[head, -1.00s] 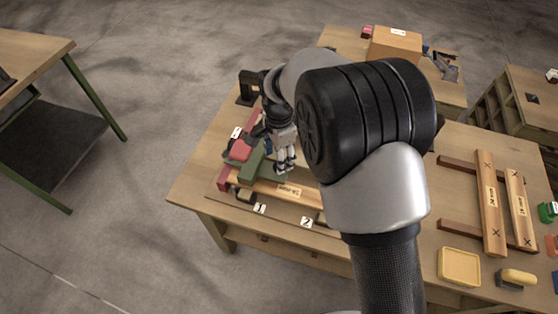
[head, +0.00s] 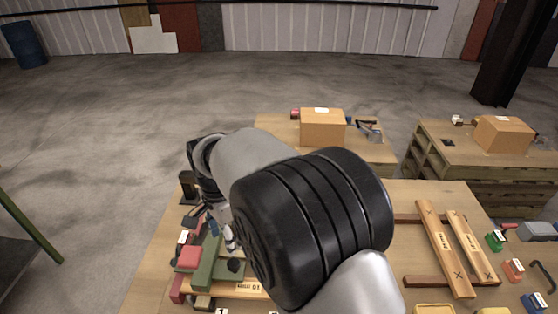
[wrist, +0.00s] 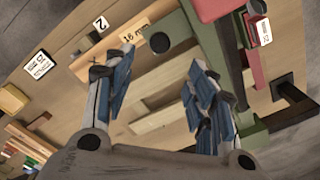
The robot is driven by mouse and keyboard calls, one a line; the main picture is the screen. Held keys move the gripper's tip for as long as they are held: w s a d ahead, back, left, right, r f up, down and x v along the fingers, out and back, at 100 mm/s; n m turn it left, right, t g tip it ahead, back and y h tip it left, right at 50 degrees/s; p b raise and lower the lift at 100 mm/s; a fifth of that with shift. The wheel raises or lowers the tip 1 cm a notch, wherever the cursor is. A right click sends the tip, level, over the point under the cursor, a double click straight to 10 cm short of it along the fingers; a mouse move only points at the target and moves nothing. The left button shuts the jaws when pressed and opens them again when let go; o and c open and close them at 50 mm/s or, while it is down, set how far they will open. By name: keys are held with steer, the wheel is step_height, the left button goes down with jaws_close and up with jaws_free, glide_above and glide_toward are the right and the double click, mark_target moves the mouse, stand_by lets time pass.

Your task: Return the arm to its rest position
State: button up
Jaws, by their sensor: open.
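My gripper (wrist: 155,90) is open in the wrist view, its two blue-padded fingers wide apart with nothing between them. Below the fingers lie the wooden table top and a pale wooden slat. In the head view my gripper (head: 222,232) hangs over the left part of the workbench, beside a green block (head: 207,262), and is partly hidden by my own arm. The green block also shows in the wrist view (wrist: 207,50), close to the right finger. My arm crosses the middle of the head view and hides much of the bench.
A red block (head: 189,257) and a black stand (head: 188,187) are near the gripper. Two wooden rails (head: 445,250) lie on the bench's right side. Cardboard boxes (head: 322,127) stand on tables behind. Open floor lies to the left.

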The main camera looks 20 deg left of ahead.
steer(key=d+r+n+t, duration=0.1)
steer(key=d+r, duration=0.4)
steer(key=d, duration=0.3)
steer(key=w+d+r+y, duration=0.1)
steer(key=d+r, duration=0.4)
steer(key=d, duration=0.4)
steer(key=d+r+n+t, duration=0.1)
steer(key=d+r, duration=0.4)
steer(key=d, duration=0.3)
steer(key=s+d+n+t+h+b, duration=0.1)
steer(key=s+d+n+t, duration=0.1)
steer(key=s+d, duration=1.2)
steer(key=d+n, duration=0.1)
steer(key=d, duration=0.2)
steer(key=shift+s+d+f+t, duration=0.15)
steer(key=shift+d+f+t, duration=0.15)
steer(key=shift+d, duration=0.1)
steer(key=shift+s+d+f, duration=0.2)
steer(key=shift+s, duration=0.1)
steer(key=shift+c, duration=0.2)
